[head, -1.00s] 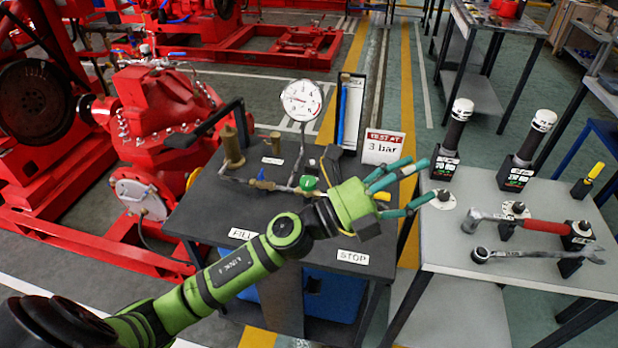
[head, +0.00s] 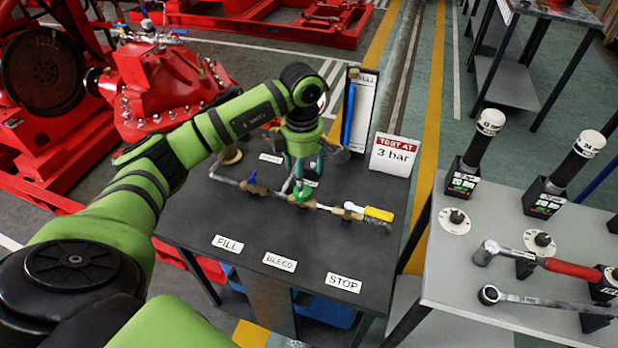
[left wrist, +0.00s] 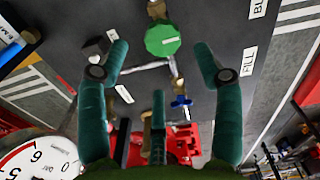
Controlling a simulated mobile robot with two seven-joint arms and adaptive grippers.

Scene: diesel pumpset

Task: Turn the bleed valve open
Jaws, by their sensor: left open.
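The green valve knob (head: 302,194) sits on the brass pipe run of the dark bench, in line with the "BLEED" label (head: 279,261). My left gripper (head: 302,176) points down just above it, partly hiding it. In the left wrist view the green knob (left wrist: 163,40) shows between the spread tips of my left gripper's teal fingers (left wrist: 160,52). The gripper is open and holds nothing; whether a finger touches the knob I cannot tell. My right gripper is not in view.
A blue-handled valve (head: 252,181) lies left of the knob and a yellow-handled valve (head: 378,213) to the right. The "TEST AT 3 bar" sign (head: 394,156) stands behind. The pressure gauge (left wrist: 42,160) is close to my gripper. The bench front (head: 240,215) is clear except for labels.

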